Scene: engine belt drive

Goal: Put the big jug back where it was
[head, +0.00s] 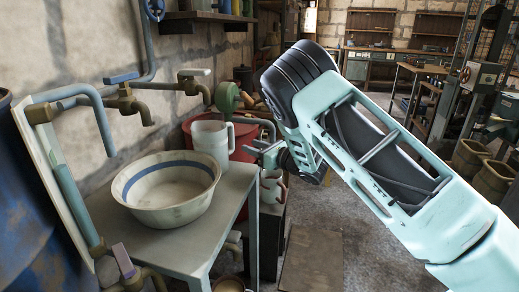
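A big white jug (209,141) stands upright at the back right of the small grey table (178,241), behind the basin, with its handle on the right side. A smaller white jug (271,188) with a reddish handle shows lower down, to the right of the table and below my gripper. My gripper (257,150) is to the right of the big jug's handle, and a small gap shows between them in this view. The fingers are small and seen from the side, so their opening is unclear. I see nothing held in them.
A cream basin (168,205) with a blue band fills the table's middle. Brass taps (128,104) and pipes jut from the wall above. A red tub (243,143) stands behind the big jug. A blue barrel (30,215) is at the left. Open floor (370,250) lies right of the table.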

